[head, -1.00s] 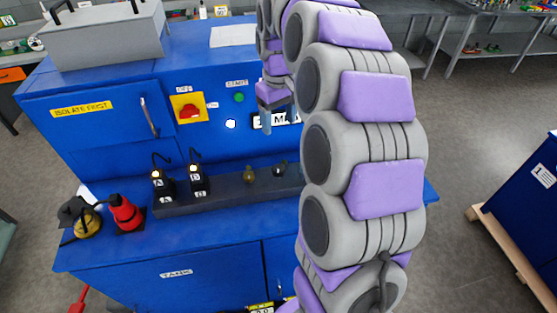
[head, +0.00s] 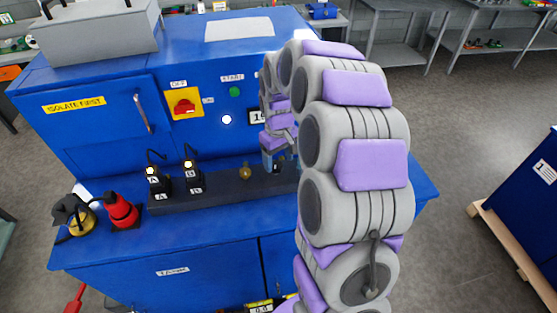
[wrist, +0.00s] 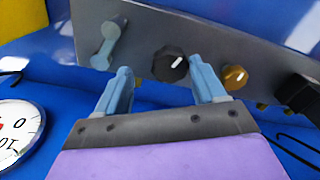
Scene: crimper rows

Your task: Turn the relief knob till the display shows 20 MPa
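A black knob (wrist: 170,64) with a white pointer line sits on the grey panel in the wrist view. No label on it can be read. My gripper (wrist: 160,70) is open, its two blue fingers apart on either side of the knob in the picture; I cannot tell whether they touch it. In the head view my gripper (head: 272,158) hangs in front of the low grey block and hides the knob's place.
A brass knob (wrist: 234,77) and a grey lever knob (wrist: 108,42) flank the black knob. A round gauge (wrist: 18,132) lies at the left of the wrist view.

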